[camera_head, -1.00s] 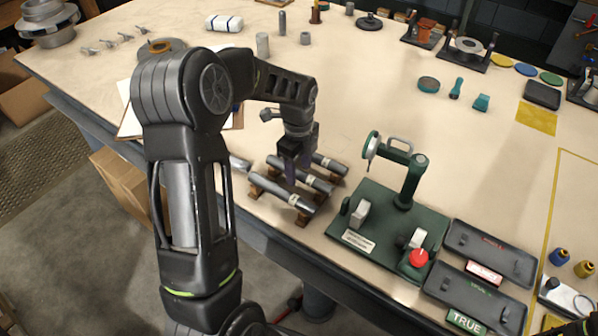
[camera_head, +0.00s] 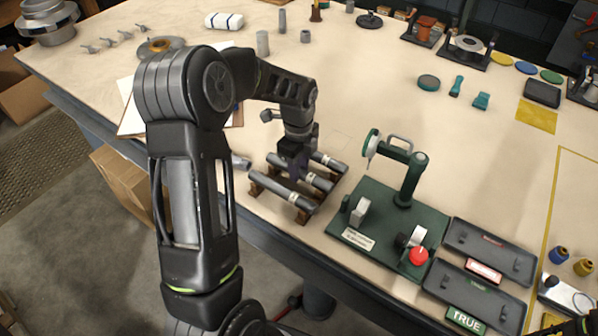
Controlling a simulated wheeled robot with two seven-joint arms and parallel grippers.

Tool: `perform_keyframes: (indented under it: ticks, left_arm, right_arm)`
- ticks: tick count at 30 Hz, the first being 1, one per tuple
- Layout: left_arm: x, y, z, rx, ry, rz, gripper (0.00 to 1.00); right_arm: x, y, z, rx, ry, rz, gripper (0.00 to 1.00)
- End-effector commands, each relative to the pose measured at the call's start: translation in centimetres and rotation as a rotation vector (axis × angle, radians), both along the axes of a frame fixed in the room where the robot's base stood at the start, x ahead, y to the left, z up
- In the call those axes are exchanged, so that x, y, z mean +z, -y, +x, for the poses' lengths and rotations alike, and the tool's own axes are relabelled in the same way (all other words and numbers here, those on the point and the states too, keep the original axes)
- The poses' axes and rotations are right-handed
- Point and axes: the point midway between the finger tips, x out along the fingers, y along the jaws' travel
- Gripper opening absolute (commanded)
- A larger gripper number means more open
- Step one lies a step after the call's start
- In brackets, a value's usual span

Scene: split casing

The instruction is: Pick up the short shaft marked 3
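Grey metal shafts with pale bands lie side by side on a wooden rack near the table's front edge: a front shaft (camera_head: 282,189), a middle shaft (camera_head: 319,182) and a back shaft (camera_head: 328,161). The marks on the bands are too small to read, so I cannot tell which is marked 3. My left gripper (camera_head: 297,174) points down over the rack, at about the middle shaft. Its fingers hide part of that shaft. I cannot see whether they are open or touch it.
A green measuring stand (camera_head: 385,232) with a red knob is right of the rack. Two dark trays, one with a TRUE label (camera_head: 466,319), lie further right. Loose metal cylinders (camera_head: 263,43) stand behind. The table between rack and back objects is mostly clear.

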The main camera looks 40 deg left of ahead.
Motion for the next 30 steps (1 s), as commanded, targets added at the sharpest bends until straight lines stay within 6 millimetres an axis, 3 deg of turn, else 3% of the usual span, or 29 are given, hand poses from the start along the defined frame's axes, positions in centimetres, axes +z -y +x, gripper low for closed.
perform_keyframes:
  ticks: [10,30]
  left_arm:
    - [0.00,0.00,0.00,0.000,0.000,0.000,0.00]
    - [0.00,0.01,0.01,0.000,0.000,0.000,0.00]
  right_arm:
    - [0.00,0.00,0.01,0.000,0.000,0.000,0.36]
    - [0.00,0.00,0.00,0.000,0.000,0.000,0.36]
